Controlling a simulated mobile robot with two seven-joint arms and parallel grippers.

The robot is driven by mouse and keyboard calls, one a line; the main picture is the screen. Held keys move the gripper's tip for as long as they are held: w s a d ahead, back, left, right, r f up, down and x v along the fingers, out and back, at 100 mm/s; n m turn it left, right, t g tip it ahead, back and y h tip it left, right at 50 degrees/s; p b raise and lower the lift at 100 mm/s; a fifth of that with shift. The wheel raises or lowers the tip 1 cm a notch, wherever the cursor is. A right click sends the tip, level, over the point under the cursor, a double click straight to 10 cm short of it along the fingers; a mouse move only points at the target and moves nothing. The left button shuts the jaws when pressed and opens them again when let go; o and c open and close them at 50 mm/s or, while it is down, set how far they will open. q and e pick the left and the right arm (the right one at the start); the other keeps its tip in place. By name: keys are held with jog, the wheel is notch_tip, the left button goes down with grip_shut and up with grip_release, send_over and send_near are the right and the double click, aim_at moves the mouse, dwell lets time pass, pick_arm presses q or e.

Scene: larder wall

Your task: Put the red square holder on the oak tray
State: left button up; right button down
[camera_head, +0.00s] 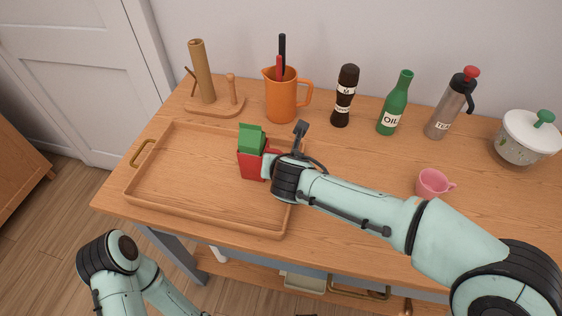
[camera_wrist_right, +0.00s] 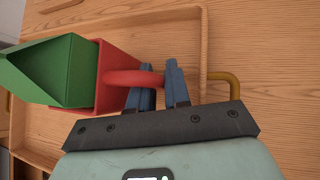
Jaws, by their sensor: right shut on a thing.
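The red square holder (camera_head: 252,167) has a green folded thing (camera_head: 251,137) sticking out of its top. My right gripper (camera_head: 269,166) is shut on the holder from its right side. In the right wrist view, the fingers (camera_wrist_right: 163,90) close on the red loop handle (camera_wrist_right: 130,78) of the holder. The holder appears upright over the right half of the oak tray (camera_head: 175,213). Whether its base touches the tray floor cannot be told. My left arm shows at the lower left of the head view, but its gripper is out of sight.
The tray's left half is bare, with a brass handle (camera_head: 142,153) on its rim. Behind stand a wooden stand (camera_head: 213,103), orange jug (camera_head: 282,100), pepper mill (camera_head: 345,97), oil bottle (camera_head: 394,108) and flask (camera_head: 446,110). A pink cup (camera_head: 432,184) and white pot (camera_head: 523,141) stand right.

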jog(key=shift+r, duration=0.1)
jog(key=c, duration=1.1)
grip_release()
jog(key=shift+f, duration=0.2)
jog(key=shift+r, duration=0.1)
jog(key=shift+s+r, duration=0.15)
jog(key=shift+r, duration=0.1)
jog(key=p+v, duration=0.2)
jog(key=v, duration=0.9)
jog(key=shift+s+d+r, duration=0.1)
jog(key=shift+s+r, duration=0.1)
jog(key=shift+s, duration=0.05)
